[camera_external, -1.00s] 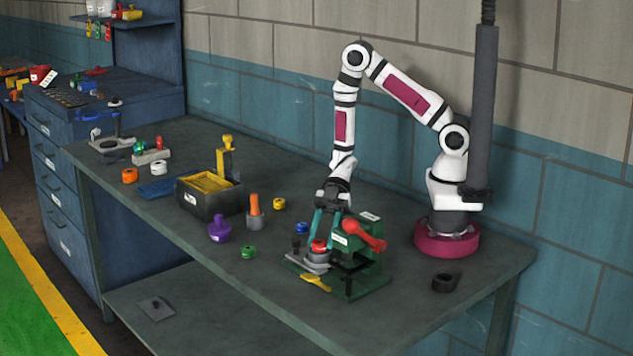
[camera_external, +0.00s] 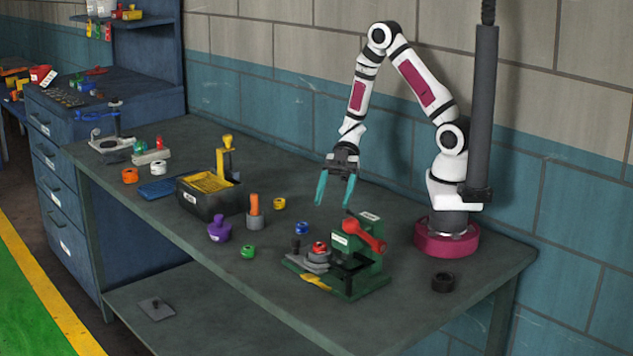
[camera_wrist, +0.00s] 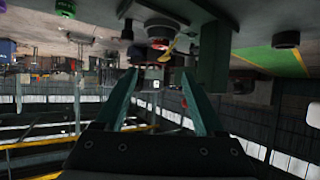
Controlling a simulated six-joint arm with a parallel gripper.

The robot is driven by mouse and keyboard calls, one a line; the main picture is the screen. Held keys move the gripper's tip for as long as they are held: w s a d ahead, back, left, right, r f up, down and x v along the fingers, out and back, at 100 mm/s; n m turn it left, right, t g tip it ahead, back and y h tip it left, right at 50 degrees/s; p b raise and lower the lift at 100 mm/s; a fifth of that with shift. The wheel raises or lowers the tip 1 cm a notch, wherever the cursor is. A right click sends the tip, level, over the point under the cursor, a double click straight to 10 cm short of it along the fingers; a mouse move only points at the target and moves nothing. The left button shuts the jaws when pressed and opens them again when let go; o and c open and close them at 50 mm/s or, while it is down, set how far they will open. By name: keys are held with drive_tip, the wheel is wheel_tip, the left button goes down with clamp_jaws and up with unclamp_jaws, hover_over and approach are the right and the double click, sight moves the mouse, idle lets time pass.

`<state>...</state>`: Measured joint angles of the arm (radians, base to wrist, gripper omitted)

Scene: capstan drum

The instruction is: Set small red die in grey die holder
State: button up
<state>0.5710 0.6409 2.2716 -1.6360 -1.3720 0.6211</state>
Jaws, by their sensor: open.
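The small red die (camera_external: 319,246) sits in the grey die holder (camera_external: 315,260) on the green press at the front of the bench. Whether it is fully seated is too small to tell. My gripper (camera_external: 335,203) is open and empty, raised above and behind the holder, clear of the die. In the wrist view my gripper's teal fingers (camera_wrist: 158,75) stand apart with nothing between them. The red die also shows near the top of the wrist view (camera_wrist: 160,46), small and partly cut by shadow.
The green press (camera_external: 362,262) with a red lever (camera_external: 366,236) stands right of the holder. Blue (camera_external: 302,228), yellow (camera_external: 279,203) and green (camera_external: 248,252) dies lie to the left. A black ring (camera_external: 444,282) lies at right.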

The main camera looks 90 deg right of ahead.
drive_tip(key=w+d+r+m+t+h, duration=0.35)
drive_tip(key=w+d+t+h, duration=0.2)
drive_tip(key=w, duration=0.35)
drive_tip(key=s+d+r+m+h, duration=0.2)
drive_tip(key=d+r+m+h, duration=0.4)
drive_tip(key=d+m+h, duration=0.3)
drive_tip(key=s+a+m+g+y, duration=0.1)
drive_tip(key=s+a+m+g, duration=0.1)
drive_tip(key=s+a, duration=0.3)
drive_tip(key=s+a+r+m+g+y, duration=0.1)
drive_tip(key=s+a+m+g+y, duration=0.1)
drive_tip(key=s, duration=0.8)
drive_tip(key=s+a+m+g+y, duration=0.1)
drive_tip(key=s+a+m+g, duration=0.3)
drive_tip(key=s+a, duration=0.3)
drive_tip(key=shift+s+a+r+m, duration=0.25)
drive_tip(key=shift+s+a+m, duration=0.1)
drive_tip(key=shift+s, duration=0.35)
